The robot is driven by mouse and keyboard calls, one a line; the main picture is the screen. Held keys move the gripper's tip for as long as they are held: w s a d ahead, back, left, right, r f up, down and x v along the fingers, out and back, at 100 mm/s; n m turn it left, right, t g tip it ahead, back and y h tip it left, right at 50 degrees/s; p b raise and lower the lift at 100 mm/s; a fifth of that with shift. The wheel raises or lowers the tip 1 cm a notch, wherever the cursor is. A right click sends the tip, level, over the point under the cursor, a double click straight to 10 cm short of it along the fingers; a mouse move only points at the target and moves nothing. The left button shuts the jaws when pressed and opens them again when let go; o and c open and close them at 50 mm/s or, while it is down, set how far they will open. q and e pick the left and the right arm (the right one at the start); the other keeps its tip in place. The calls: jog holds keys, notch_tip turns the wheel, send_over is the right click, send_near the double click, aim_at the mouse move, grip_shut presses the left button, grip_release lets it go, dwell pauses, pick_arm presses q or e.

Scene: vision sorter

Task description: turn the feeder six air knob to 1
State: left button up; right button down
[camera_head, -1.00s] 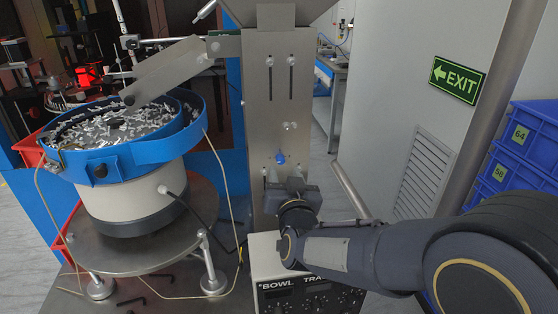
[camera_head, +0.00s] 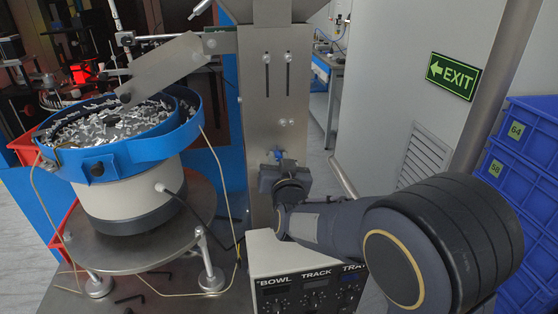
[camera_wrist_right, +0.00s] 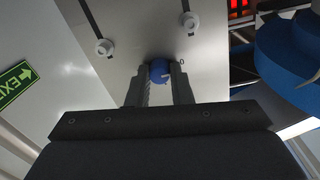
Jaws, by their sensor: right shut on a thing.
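The blue air knob (camera_head: 279,154) sits on the front of the upright metal feeder column (camera_head: 277,100). It also shows in the right wrist view (camera_wrist_right: 160,71), round, with a pale mark on its face. My right gripper (camera_head: 279,162) is at the knob from below. In the wrist view its two fingers (camera_wrist_right: 160,82) stand on either side of the knob and are shut on it. In the head view the gripper body hides the lower part of the knob. My left gripper is not in view.
A blue-rimmed bowl feeder (camera_head: 118,155) full of small metal parts stands at left on a round metal table (camera_head: 135,258). A control box (camera_head: 305,285) marked BOWL and TRACK sits below my right arm. Blue crates (camera_head: 525,165) are stacked at right.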

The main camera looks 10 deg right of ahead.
jog(key=shift+d+f+m+y+b, duration=0.1)
jog(key=shift+m+y+b, duration=0.05)
jog(key=shift+m+b, duration=3.7)
jog(key=shift+f+m+y+b, duration=0.15)
jog(key=shift+m+b, duration=2.7)
jog(key=shift+m, duration=2)
jog(key=shift+r, duration=0.15)
jog(key=c, duration=1.3)
grip_release()
